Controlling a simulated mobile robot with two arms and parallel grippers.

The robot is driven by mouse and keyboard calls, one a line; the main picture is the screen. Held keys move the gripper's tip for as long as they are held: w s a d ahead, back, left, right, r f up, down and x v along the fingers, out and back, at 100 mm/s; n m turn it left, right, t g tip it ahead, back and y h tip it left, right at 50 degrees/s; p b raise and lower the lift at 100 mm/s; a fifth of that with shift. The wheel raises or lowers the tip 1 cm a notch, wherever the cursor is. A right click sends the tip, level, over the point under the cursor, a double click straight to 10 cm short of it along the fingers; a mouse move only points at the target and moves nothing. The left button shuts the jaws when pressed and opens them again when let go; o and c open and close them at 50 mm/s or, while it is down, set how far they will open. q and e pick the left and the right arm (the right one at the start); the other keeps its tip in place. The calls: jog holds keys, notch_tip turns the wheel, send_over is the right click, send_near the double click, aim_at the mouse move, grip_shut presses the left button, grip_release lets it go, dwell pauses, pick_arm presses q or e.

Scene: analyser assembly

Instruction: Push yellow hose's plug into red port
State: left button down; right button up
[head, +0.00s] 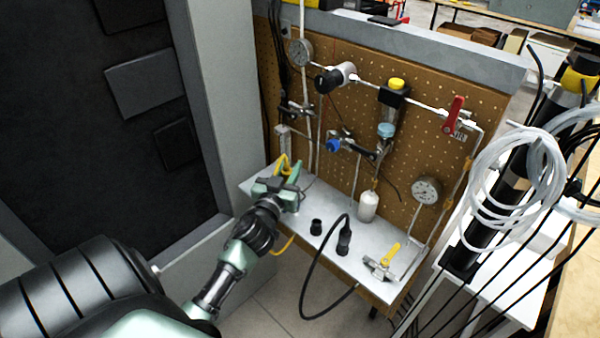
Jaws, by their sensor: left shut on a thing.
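My left gripper (290,187) is at the left end of the grey shelf, low in front of the pegboard. It is shut, with the yellow hose (283,163) showing right at its fingers. The hose loops up behind the gripper, and a yellow length also hangs below the shelf edge under my wrist. The hose's plug is hidden by the fingers. I cannot make out a red port; the area just beyond the fingers is covered by my gripper. Whether the plug touches a port cannot be told. My right gripper is not in view.
On the shelf (330,262) stand black fittings (316,227), a black cable plug (344,238), a white bottle (368,206) and a yellow-handled valve (386,258). The pegboard (420,95) carries pipes, gauges and a red-handled valve (454,112). Coiled clear tubing (480,165) hangs right.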

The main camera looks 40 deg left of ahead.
pick_arm(q)
jog(key=shift+w+a+f+b, duration=0.1)
jog(key=shift+a+f+b, duration=0.4)
jog(key=shift+a, duration=1.1)
jog(key=shift+w+a+f+b, duration=0.15)
jog(key=shift+a+f+b, duration=0.3)
jog(key=shift+a, duration=1.1)
jog(key=shift+w+a+f+b, duration=0.1)
jog(key=shift+a+f+b, duration=0.15)
jog(key=shift+a+f, duration=0.9)
jog(key=shift+a+r, duration=0.45)
jog(key=shift+r, duration=0.05)
jog(key=shift+w+f, duration=0.15)
jog(key=shift+f, duration=0.05)
jog(key=shift+w+a+f+b, duration=0.25)
jog(key=shift+w+f+b, duration=0.2)
jog(key=shift+b, duration=0.2)
jog(key=shift+w+f, duration=0.15)
jog(key=shift+w, duration=0.1)
jog(key=shift+f, duration=0.35)
jog(key=shift+f+b, duration=0.35)
jog(key=shift+b, duration=0.15)
jog(key=shift+f+b, duration=0.35)
jog(key=shift+f, duration=0.2)
